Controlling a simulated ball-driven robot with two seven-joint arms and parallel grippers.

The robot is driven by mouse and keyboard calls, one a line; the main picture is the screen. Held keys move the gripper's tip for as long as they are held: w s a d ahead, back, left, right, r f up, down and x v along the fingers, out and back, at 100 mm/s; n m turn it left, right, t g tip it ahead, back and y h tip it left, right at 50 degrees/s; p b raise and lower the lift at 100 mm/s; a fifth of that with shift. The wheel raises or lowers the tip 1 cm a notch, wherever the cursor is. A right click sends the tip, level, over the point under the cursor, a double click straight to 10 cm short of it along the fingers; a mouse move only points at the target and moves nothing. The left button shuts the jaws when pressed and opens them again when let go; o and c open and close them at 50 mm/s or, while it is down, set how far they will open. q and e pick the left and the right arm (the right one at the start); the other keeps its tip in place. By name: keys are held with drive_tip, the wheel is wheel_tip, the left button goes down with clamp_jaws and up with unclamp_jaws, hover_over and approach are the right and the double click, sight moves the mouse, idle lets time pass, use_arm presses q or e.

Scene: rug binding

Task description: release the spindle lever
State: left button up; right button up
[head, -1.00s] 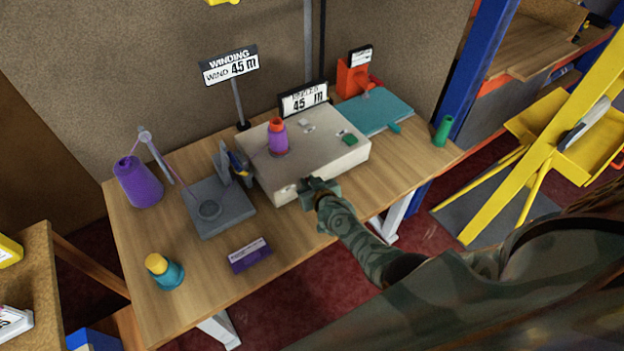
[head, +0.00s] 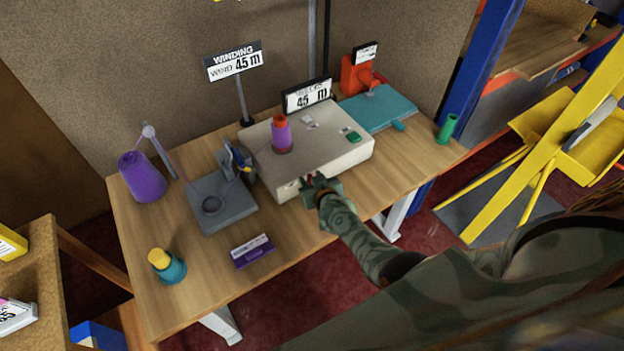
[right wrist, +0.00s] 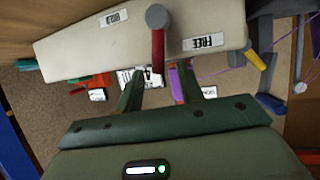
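The spindle lever (right wrist: 158,50) is a red handle on a round grey pivot, on the front face of the cream winding machine (head: 345,155). In the right wrist view the lever stands between a HOLD label (right wrist: 113,18) and a FREE label (right wrist: 205,42). My right gripper (right wrist: 158,80) has its two fingers apart, one on each side of the red handle, with gaps visible. In the head view my right gripper (head: 317,188) is at the machine's front edge and covers most of the lever. My left gripper is not in view.
A grey stand (head: 226,208), a large purple cone (head: 145,182), a teal-yellow bottle (head: 168,268) and a purple label block (head: 252,251) are on the table's left. A teal pad (head: 375,108) lies behind right.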

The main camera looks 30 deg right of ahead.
drive_tip(key=p+v, duration=1.3)
drive_tip(key=v, duration=0.3)
drive_tip(key=shift+s, duration=0.15)
